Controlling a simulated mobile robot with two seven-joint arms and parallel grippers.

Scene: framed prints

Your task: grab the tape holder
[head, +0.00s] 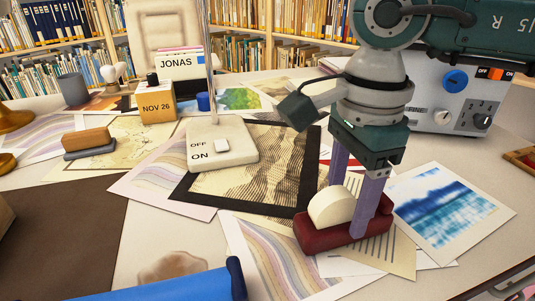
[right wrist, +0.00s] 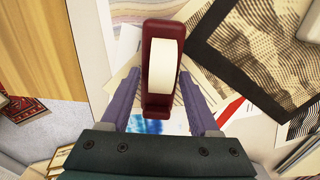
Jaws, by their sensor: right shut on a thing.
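The tape holder (head: 313,235) is a dark red base with a cream tape roll (head: 331,206) in it. It is at the right of centre in the head view, low over the prints on the table. My right gripper (head: 359,228) comes down on it from above, its purple fingers shut on the holder's sides. In the right wrist view the tape holder (right wrist: 149,98) stands upright in the picture between the two fingers (right wrist: 163,92). Whether its underside touches the prints is hard to tell. My left gripper is not in view.
A switch-base lamp (head: 222,150) stands on a black-framed print (head: 290,170) left of the holder. A grey power box (head: 450,95) is behind at right. A blue roller (head: 170,288) lies at the front. A blue watercolour print (head: 438,208) lies flat at right.

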